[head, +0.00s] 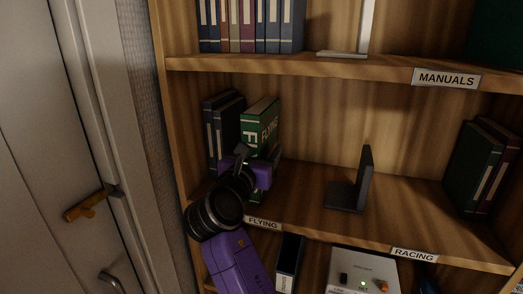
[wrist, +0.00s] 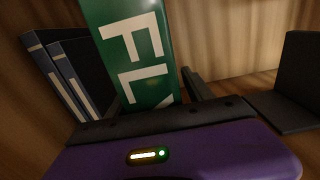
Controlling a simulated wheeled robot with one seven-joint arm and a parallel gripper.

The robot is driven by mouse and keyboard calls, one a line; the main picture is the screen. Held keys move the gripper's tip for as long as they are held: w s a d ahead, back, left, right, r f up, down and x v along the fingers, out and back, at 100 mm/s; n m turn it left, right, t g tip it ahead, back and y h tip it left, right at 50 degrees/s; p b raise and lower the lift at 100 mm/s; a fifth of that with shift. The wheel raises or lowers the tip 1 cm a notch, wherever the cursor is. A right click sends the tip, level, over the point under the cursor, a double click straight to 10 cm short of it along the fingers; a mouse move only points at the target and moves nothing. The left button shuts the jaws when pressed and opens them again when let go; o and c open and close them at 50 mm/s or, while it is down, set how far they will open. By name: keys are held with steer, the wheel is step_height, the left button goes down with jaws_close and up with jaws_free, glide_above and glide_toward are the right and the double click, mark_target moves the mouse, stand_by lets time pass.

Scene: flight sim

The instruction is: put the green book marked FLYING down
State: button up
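The green book marked FLYING (head: 262,123) is upright at the left of the middle shelf, just right of the dark blue books. Its spine with white letters fills the upper middle of the wrist view (wrist: 135,50). My gripper (head: 257,164) is at the lower part of the book, with a dark finger (wrist: 192,84) close against its right side. The other finger is mostly hidden in the wrist view. The gripper looks shut on the book. The book's lower end is largely hidden by my gripper, so I cannot tell whether it rests on the shelf.
Dark blue books (head: 223,127) stand close on the left. A black bookend (head: 362,180) stands to the right, with bare shelf between. Dark books (head: 479,158) stand at the far right. The FLYING label (head: 263,222) is on the shelf edge below; the MANUALS shelf (head: 350,68) is above.

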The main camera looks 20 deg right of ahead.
steer(key=shift+r, duration=0.15)
steer(key=b+v, duration=0.2)
steer(key=v, duration=1)
